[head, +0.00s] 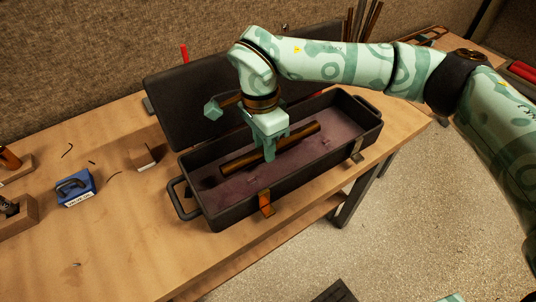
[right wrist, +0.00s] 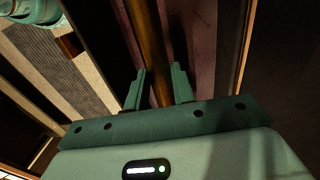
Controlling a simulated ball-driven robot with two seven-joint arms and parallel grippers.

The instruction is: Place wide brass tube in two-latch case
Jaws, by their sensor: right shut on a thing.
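The wide brass tube (head: 240,162) is a long dark brass cylinder lying lengthwise within the outline of the two-latch case (head: 214,215). The case is black with a dull purple lining, and its lid (head: 165,98) stands open at the back. My right gripper (head: 268,152) is over the case interior, shut on the tube near its middle. In the right wrist view the tube (right wrist: 150,40) runs between the two fingers (right wrist: 158,88). I cannot tell whether the tube touches the lining. My left gripper is not in view.
An orange latch (head: 265,203) hangs at the case front. A blue tool (head: 75,188), a wooden block (head: 146,155) and wooden stands (head: 22,218) lie to the left. Thin rods (head: 362,20) stand behind my right arm. The bench front-left is mostly clear.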

